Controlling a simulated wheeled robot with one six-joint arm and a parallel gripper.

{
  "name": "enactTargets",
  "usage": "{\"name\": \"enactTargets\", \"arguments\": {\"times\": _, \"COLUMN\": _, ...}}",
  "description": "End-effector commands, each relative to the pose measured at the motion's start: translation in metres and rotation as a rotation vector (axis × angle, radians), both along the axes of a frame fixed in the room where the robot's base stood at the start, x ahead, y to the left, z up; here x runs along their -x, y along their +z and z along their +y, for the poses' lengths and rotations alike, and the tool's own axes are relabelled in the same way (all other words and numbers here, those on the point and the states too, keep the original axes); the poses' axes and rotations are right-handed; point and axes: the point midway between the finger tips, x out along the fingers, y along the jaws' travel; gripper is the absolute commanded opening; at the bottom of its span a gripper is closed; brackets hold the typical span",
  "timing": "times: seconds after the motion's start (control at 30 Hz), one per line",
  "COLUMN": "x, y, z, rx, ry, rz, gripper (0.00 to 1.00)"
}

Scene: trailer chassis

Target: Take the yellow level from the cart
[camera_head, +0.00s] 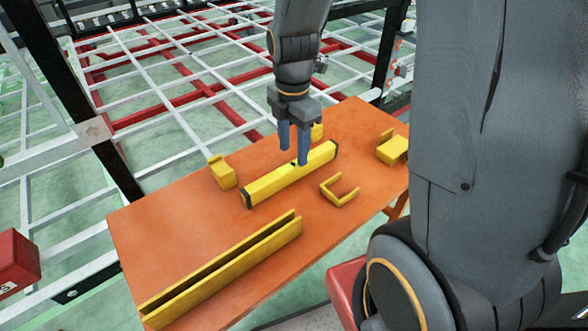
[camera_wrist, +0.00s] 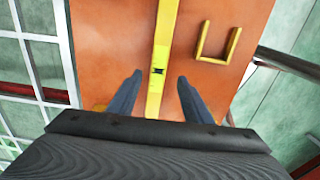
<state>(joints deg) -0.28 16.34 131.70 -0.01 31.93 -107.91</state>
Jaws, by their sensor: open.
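The yellow level (camera_head: 280,179), a long bar with black ends, lies on the orange cart top (camera_head: 150,235). In the wrist view the level (camera_wrist: 162,50) runs up the picture between my two fingers, with a small black mark on it. My gripper (camera_head: 294,160) is over the level near its middle, pointing down. The gripper (camera_wrist: 157,88) is open, one finger on each side of the level with gaps between. I cannot tell how far the fingertips are above the cart top. The fingers hide a little of the level in the head view.
A yellow U-shaped bracket (camera_head: 340,192) lies right of the level. Yellow blocks (camera_head: 222,172) and (camera_head: 392,148) stand near it, another partly behind my gripper. A long yellow channel (camera_head: 225,270) lies at the front. White and red chassis bars (camera_head: 180,97) are behind the cart.

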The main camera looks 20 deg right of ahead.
Motion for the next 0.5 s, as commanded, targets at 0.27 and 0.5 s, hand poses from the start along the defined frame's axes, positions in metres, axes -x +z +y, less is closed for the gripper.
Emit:
{"name": "enactTargets", "arguments": {"times": 0.27, "x": 0.0, "y": -0.023, "z": 0.0, "rx": 0.0, "ry": -0.003, "rz": 0.003, "gripper": 0.45}}
{"name": "enactTargets", "arguments": {"times": 0.5, "x": -0.003, "y": -0.051, "z": -0.001, "rx": 0.0, "ry": -0.003, "rz": 0.005, "gripper": 0.45}}
